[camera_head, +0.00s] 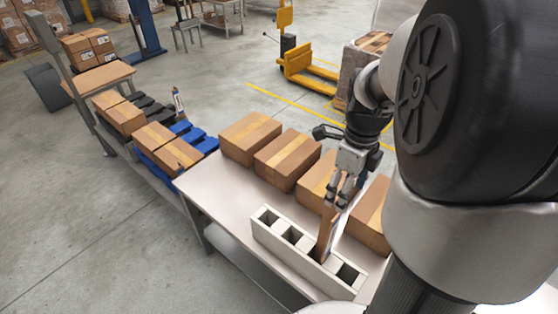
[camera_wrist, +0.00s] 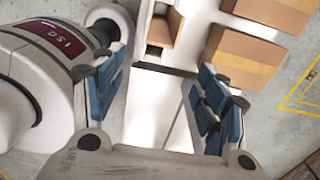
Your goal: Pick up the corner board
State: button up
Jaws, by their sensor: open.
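The corner board (camera_head: 328,235) is a brown upright strip standing in a slot of a pale divided rack (camera_head: 275,241) on the table. Its top end is close to my gripper (camera_head: 342,198), which points down from above. The fingers overlap the board's top in the head view, so I cannot tell whether they touch it. In the wrist view my gripper (camera_wrist: 160,98) has its blue-padded fingers spread, with only pale surface visible between them. Brown board (camera_wrist: 168,26) shows in the rack at the top of that view, beyond the fingertips.
Several cartons (camera_head: 287,158) stand in a row on the pale table (camera_head: 217,191) behind the rack; one is close behind my gripper. A roller conveyor (camera_head: 160,184) with cartons lies to the left. A yellow pallet truck (camera_head: 298,66) stands on the floor behind.

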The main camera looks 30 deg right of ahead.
aim_at(339, 216)
notch_tip(339, 216, down, 11)
jog(key=shift+d+f+b, duration=0.1)
jog(key=shift+b, duration=0.9)
jog(key=shift+w+f+b, duration=0.2)
jog(key=shift+f+b, duration=0.05)
jog(key=shift+f, duration=1.1)
jog(key=shift+w+f+b, duration=0.15)
jog(key=shift+f+b, duration=0.1)
jog(key=shift+f, duration=1.1)
jog(key=shift+c, duration=0.6)
jog(key=c, duration=1.4)
